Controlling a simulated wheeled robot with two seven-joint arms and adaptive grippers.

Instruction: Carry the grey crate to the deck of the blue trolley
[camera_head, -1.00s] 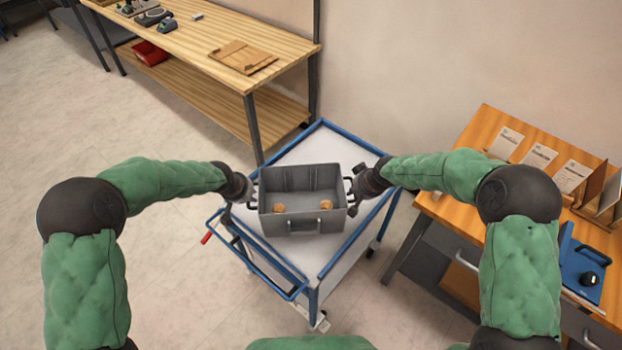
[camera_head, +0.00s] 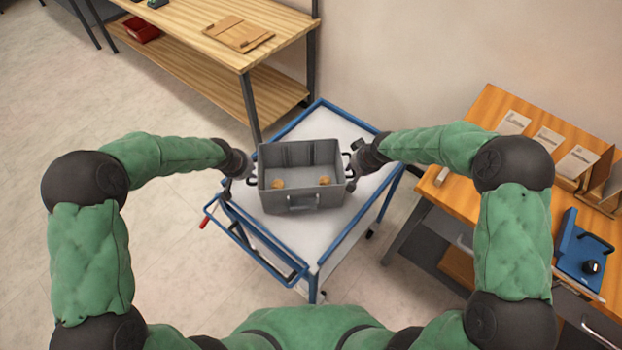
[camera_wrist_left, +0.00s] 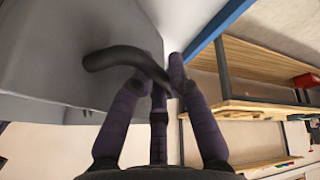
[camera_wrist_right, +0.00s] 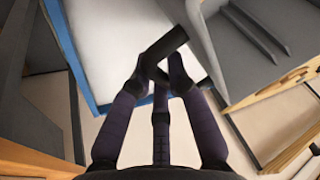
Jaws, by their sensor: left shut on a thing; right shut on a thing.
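My left gripper (camera_head: 248,178) is shut on the dark handle at the crate's left side; this handle (camera_wrist_left: 125,58) crosses the fingers in the left wrist view. My right gripper (camera_head: 352,172) is shut on the handle at the right side. In the right wrist view the fingers (camera_wrist_right: 158,75) close around that handle, with the deck (camera_wrist_right: 120,40) beyond. The crate hides part of the deck.
A wooden workbench (camera_head: 180,35) with a cardboard piece (camera_head: 238,33) stands at the back left. A wooden desk (camera_head: 480,150) with cards and a blue device (camera_head: 582,255) stands close on the right. The trolley's push handle (camera_head: 250,250) faces front left.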

